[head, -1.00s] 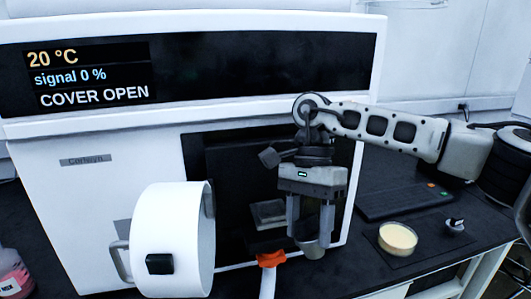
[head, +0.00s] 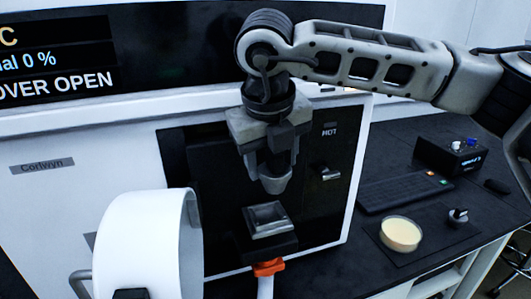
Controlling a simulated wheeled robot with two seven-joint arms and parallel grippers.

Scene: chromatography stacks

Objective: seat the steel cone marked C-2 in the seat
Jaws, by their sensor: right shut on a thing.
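My right gripper (head: 275,168) points down in front of the instrument's dark opening. It is shut on a small grey metal cone (head: 275,184), narrow end down. I cannot read any marking on the cone. Below it is a square, grey, tray-like seat (head: 268,218) with a recessed middle, on a dark block. The cone hangs above the seat with a visible gap and does not touch it. My left gripper is not in view.
The white instrument (head: 60,200) reads COVER OPEN. Its round white cover (head: 135,240) stands out at left. An orange piece (head: 267,267) sits below the seat. A HOT label (head: 330,129) is right of the opening. A cream-filled dish (head: 401,235) and keyboard (head: 402,190) lie right.

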